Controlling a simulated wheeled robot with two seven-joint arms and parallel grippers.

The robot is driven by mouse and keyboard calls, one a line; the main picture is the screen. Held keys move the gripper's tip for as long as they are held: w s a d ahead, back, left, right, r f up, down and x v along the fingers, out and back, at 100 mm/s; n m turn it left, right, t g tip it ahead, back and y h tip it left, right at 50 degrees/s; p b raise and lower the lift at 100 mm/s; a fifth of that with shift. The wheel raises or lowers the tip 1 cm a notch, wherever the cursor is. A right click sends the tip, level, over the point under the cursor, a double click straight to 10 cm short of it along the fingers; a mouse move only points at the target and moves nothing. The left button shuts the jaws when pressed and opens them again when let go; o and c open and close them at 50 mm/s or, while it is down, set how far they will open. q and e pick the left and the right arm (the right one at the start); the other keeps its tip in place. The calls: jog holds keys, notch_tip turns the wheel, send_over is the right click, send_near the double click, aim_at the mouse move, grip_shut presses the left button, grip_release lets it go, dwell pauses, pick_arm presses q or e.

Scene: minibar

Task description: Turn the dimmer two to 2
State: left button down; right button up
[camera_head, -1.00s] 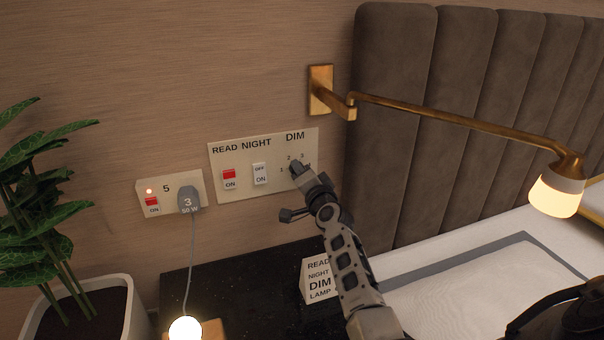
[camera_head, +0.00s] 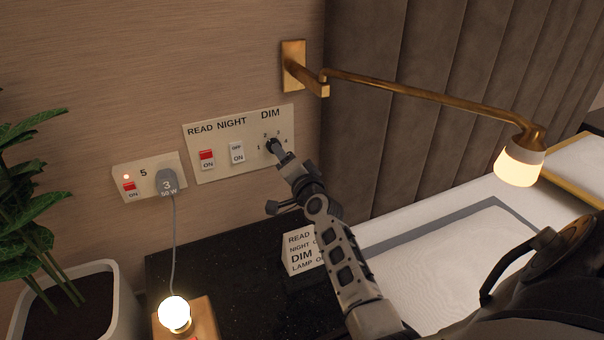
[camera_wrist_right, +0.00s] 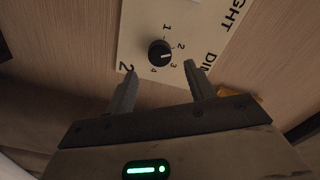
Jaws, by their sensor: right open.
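The dimmer knob (camera_wrist_right: 159,53) is round and black with a white mark, in the right wrist view. Numbers 1 to 4 ring one side of it. The mark points toward the side of 2 and 3; I cannot tell exactly which. The knob sits under the DIM label on a cream wall panel (camera_head: 215,165), with a large 2 printed beside it in the wrist view. My right gripper (camera_wrist_right: 160,69) is open, its two fingers apart with the knob seen between and beyond their tips. In the head view the right gripper (camera_head: 279,149) partly covers the knob. My left gripper is not in view.
The same panel carries a READ switch (camera_head: 207,159) and a NIGHT switch (camera_head: 237,152). A socket plate (camera_head: 145,187) with a grey plug (camera_head: 167,182) is to the left. A brass lamp (camera_head: 520,162) reaches over the bed. A label block (camera_head: 300,250) stands on the black tabletop below.

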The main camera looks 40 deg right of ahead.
jog(key=p+v, duration=0.2)
jog(key=v, duration=0.9)
jog(key=s+a+f+n+g+y, duration=0.3)
jog(key=s+a+f+n, duration=0.2)
jog(key=s+a+n, duration=0.3)
jog(key=s+a+f+n+g+y, duration=0.4)
jog(key=s+a+n, duration=0.4)
jog(key=a, duration=0.6)
jog(key=shift+s+f+n, duration=0.4)
jog(key=shift+s+f, duration=0.3)
jog(key=shift+s, duration=0.4)
jog(key=shift+a, duration=0.15)
